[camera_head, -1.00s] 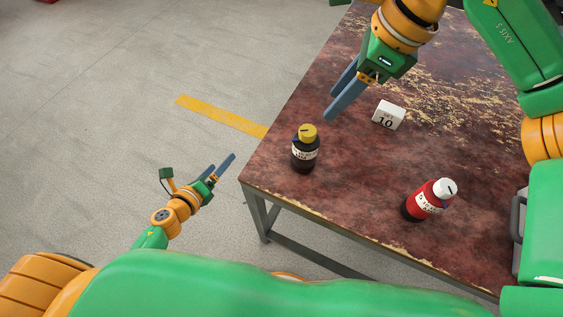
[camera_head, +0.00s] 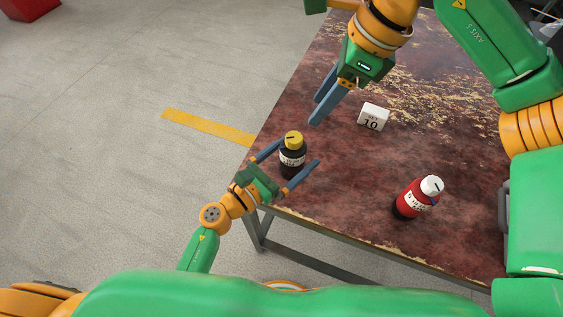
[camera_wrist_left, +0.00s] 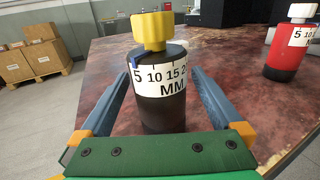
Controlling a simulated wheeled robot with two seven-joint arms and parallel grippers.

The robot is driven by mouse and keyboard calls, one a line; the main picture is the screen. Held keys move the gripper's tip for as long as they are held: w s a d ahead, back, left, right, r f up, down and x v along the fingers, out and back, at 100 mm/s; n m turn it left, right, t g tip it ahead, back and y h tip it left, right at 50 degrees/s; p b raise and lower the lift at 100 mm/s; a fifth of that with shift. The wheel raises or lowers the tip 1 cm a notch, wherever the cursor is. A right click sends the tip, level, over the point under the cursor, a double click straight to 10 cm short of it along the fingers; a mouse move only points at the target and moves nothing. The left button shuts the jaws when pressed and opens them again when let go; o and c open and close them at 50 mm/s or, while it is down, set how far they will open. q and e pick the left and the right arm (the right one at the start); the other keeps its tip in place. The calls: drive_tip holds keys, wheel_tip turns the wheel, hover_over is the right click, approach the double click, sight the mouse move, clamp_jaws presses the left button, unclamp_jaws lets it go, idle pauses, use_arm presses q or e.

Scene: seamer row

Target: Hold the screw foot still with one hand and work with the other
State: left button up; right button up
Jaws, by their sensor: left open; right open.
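A dark screw foot with a yellow top (camera_head: 292,158) stands upright near the table's left edge. It has a white scale band, marked in MM in the left wrist view (camera_wrist_left: 160,90). My left gripper (camera_head: 286,162) is open, with one finger on each side of the dark body; in the left wrist view gaps show beside it. My right gripper (camera_head: 318,112) is open and empty, above the table just beyond the yellow top. A red screw foot with a white top (camera_head: 415,198) stands to the right, and also shows in the left wrist view (camera_wrist_left: 287,58).
A white block marked 10 (camera_head: 373,117) lies on the worn red-brown table (camera_head: 345,210), right of my right gripper. The table's front edge runs under my left gripper. Cardboard boxes (camera_wrist_left: 42,55) stand in the background of the left wrist view.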

use_arm(q)
drive_tip(key=c, duration=1.5)
use_arm(e)
drive_tip(key=shift+o, duration=0.2)
drive_tip(key=o, duration=0.3)
drive_tip(key=shift+s+a+f, duration=0.15)
drive_tip(key=shift+a, duration=0.05)
drive_tip(key=shift+o, duration=0.3)
drive_tip(key=s+a+f+g+y, duration=0.2)
drive_tip(key=s+a+f+y, duration=0.1)
drive_tip(key=s+a, duration=0.1)
drive_tip(key=shift+a+f+m, duration=0.2)
drive_tip(key=shift+a+m, duration=0.1)
drive_tip(key=shift+a, duration=0.5)
drive_tip(key=s+a+r+m+g+y, duration=0.2)
drive_tip(key=s+a+r+m+y, duration=0.2)
drive_tip(key=s+a+m+y, duration=0.6)
drive_tip(key=w+d+m+t+y, duration=0.4)
drive_tip(key=m+y, duration=0.1)
drive_tip(key=m, duration=0.2)
drive_tip(key=m+t+h, duration=1.3)
drive_tip(key=m+t, duration=0.2)
drive_tip(key=m, duration=1.3)
approach(290, 132)
drive_tip(key=x, duration=1.1)
drive_tip(key=shift+w+f, duration=0.25)
drive_tip(key=shift+w, duration=0.1)
clamp_jaws()
